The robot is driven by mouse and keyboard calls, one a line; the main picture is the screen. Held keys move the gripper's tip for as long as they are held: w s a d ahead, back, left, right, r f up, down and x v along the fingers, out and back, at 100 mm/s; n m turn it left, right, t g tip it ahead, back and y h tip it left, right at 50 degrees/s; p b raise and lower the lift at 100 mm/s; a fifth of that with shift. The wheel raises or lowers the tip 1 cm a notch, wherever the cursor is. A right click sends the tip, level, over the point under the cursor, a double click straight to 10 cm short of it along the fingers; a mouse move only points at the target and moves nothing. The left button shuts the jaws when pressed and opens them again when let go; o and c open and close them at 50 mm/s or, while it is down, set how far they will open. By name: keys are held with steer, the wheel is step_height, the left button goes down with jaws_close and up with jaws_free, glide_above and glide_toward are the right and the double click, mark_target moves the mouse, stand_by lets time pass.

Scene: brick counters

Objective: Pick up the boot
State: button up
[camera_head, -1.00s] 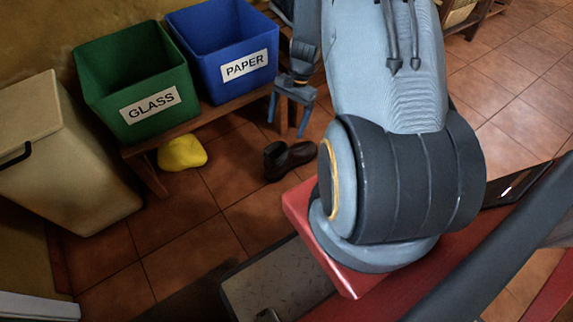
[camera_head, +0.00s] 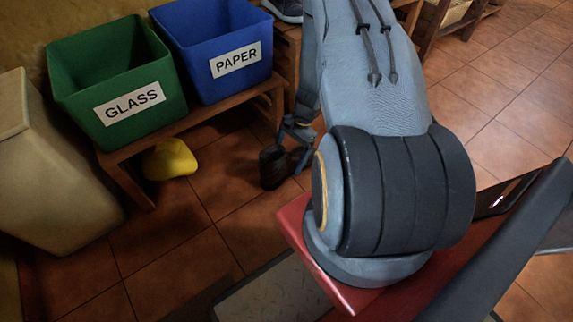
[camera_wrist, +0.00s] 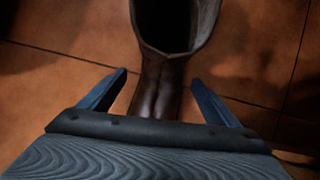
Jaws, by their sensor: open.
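The dark brown boot (camera_head: 272,168) stands upright on the tiled floor in front of the wooden bench. In the wrist view the boot (camera_wrist: 156,88) shows its open top at the upper middle, and its lower part runs down between the fingers. My gripper (camera_wrist: 158,90) is open, with one blue finger on each side of the boot and a gap on both sides. In the head view my gripper (camera_head: 301,150) is at the boot's right side and hides part of it. The boot's lower end is hidden behind the gripper body in the wrist view.
A green GLASS bin (camera_head: 112,82) and a blue PAPER bin (camera_head: 215,50) stand on a low wooden bench (camera_head: 200,117). A yellow object (camera_head: 170,159) lies on the floor by the bench. A beige bin (camera_head: 48,175) stands at the left. Floor in front of the boot is clear.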

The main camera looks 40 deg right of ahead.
steer(key=b+x, duration=0.1)
steer(key=x, duration=0.2)
steer(key=shift+f+b, duration=0.25)
steer(key=shift+b, duration=0.05)
steer(key=shift+r, duration=0.1)
steer(key=shift+c, duration=0.6)
steer(key=c, duration=1.3)
steer(key=shift+c, duration=0.2)
steer(key=shift+r, duration=0.1)
